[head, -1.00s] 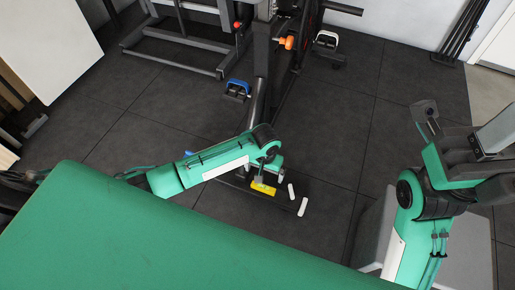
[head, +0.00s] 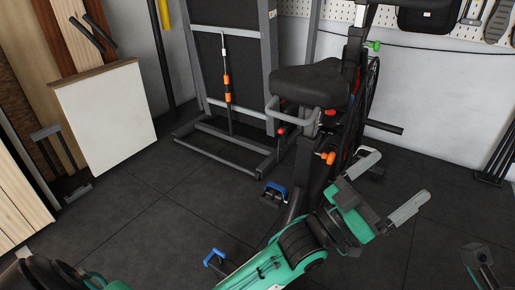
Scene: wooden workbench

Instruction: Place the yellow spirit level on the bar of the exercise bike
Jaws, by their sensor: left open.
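The exercise bike (head: 309,83) stands upright in the middle, its black seat and grey side handle (head: 299,123) facing me. Its lower frame is partly hidden behind my left arm. My left gripper (head: 404,172) is right of the bike's lower post, in front of it in the picture. Its two pale fingers are wide apart with nothing between them.
A blue-strapped pedal (head: 274,189) and another blue part (head: 213,257) are left of my arm. A grey upright frame (head: 233,75) stands behind the bike. Dark floor (head: 165,215) is clear at left.

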